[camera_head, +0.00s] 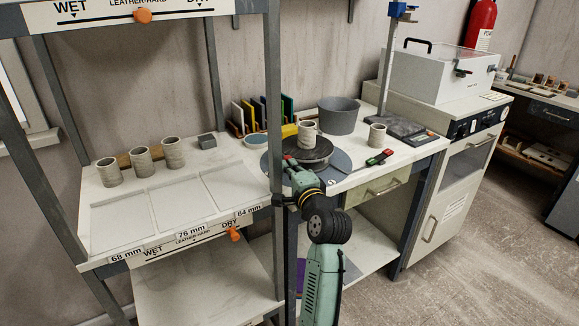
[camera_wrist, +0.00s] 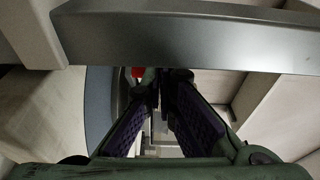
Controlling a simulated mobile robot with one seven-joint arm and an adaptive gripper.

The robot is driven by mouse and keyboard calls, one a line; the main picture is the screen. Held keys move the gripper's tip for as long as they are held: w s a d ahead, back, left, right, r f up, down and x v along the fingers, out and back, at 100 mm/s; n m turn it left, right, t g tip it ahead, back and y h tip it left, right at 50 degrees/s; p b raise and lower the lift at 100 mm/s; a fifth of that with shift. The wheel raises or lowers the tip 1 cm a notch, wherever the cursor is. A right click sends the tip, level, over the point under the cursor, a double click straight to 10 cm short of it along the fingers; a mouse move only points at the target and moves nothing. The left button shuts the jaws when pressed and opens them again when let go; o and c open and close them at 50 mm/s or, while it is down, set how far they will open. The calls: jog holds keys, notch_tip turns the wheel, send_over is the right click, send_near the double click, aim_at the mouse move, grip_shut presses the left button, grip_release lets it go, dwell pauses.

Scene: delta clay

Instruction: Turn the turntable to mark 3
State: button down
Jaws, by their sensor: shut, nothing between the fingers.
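The turntable (camera_head: 312,151) is a dark round disc on a wider blue-grey disc (camera_head: 341,163), on the white workbench. A clay cup (camera_head: 308,134) stands upright on it. My gripper (camera_head: 289,161) is at the turntable's front-left edge in the head view; I cannot tell whether it touches. In the wrist view my gripper (camera_wrist: 157,76) shows two purple-padded fingers with tips close together and nothing held. A curved grey-blue edge (camera_wrist: 98,105) lies left of them, with a small red thing (camera_wrist: 138,72) by the tips. The turntable's marks cannot be read.
A grey shelf post (camera_head: 274,100) stands just left of my gripper. The shelf (camera_head: 110,190) holds several clay cups. A grey bucket (camera_head: 338,116), another cup (camera_head: 377,134) and a red-and-green tool (camera_head: 380,157) are on the bench. A grey bar (camera_wrist: 190,38) crosses the wrist view.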

jog(key=shift+w+a, duration=0.1)
jog(key=shift+a, duration=0.15)
dwell(0.6)
